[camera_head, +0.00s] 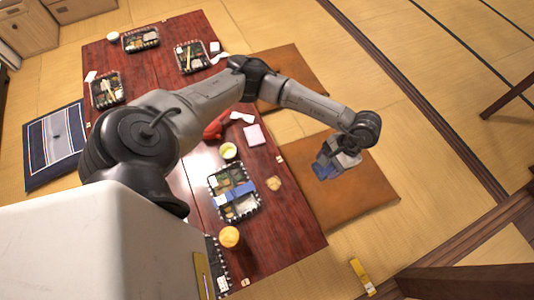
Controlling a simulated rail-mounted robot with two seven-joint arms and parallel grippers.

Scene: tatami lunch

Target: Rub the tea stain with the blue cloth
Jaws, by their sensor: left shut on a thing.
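My left gripper (327,164) reaches over the table to the right and hangs above a brown floor cushion. It is shut on the blue cloth (325,171), a small dark blue bundle below the fingers. The fingertips are small and partly hidden by the cloth. A tan, uneven patch (274,184) lies near the right edge of the dark red table (285,225); it may be the tea stain, but I cannot tell for sure. The cloth is apart from this patch, to its right. My right gripper is not in view.
A lunch box (234,192), a cup of yellow-green liquid (228,150) and an orange-topped cup (229,237) stand near the patch. More lunch boxes stand at the far end. Brown cushions (360,205) lie right of the table. A yellow object (361,275) lies on the tatami.

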